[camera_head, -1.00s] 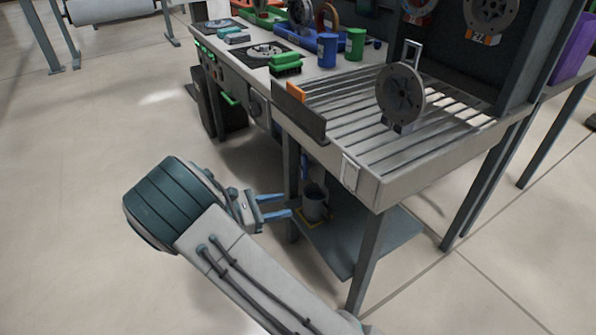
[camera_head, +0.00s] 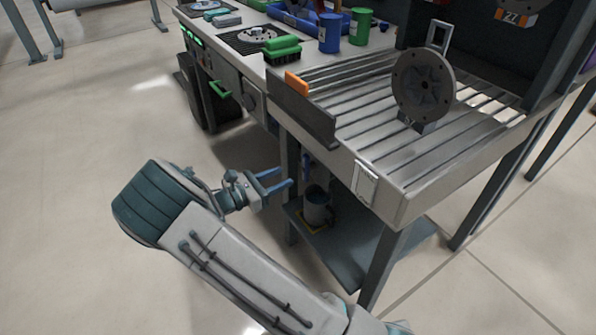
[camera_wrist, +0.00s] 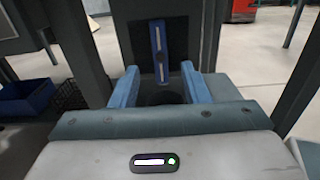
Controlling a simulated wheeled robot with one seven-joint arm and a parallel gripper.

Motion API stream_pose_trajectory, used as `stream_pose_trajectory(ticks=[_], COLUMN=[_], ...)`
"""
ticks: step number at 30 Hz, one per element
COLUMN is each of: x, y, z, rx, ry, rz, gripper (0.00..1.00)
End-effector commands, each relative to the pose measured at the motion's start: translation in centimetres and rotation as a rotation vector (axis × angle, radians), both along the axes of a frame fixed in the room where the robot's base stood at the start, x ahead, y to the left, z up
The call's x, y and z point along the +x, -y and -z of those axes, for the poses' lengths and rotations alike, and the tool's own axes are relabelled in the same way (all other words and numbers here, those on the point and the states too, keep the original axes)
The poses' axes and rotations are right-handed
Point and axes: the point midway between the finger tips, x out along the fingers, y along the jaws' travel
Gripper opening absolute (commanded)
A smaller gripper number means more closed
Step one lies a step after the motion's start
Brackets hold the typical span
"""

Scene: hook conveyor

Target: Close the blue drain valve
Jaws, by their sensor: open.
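The blue drain valve handle (camera_wrist: 160,52) shows upright in the wrist view, a blue bar with pale stripes and a dark centre, in front of a dark panel. In the head view it is a small blue piece (camera_head: 306,166) under the bench, above a grey bucket. My gripper (camera_head: 284,182) is open and empty, its blue fingers pointing at the bench's underside, left of the valve. In the wrist view the two fingers of my gripper (camera_wrist: 160,80) stand on either side of the handle's lower part, apparently short of it; contact cannot be told.
A grey bucket (camera_head: 317,206) stands on the lower shelf (camera_head: 352,262) below the valve. Bench legs (camera_head: 384,264) stand close by. The slatted bench top (camera_head: 385,140) overhangs the valve and carries a dark round disc (camera_head: 423,84). Floor to the left is clear.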

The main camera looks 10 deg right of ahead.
Motion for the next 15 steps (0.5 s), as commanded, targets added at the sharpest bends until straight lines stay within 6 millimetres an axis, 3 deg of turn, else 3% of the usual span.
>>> stream_pose_trajectory(ticks=[6,15], x=[1.6,2.7], y=[3.9,6.2], z=[0.2,0.1], rx=[0.001,0.001], ry=[0.000,0.000], rz=[-0.001,-0.005], gripper=[0.42,0.42])
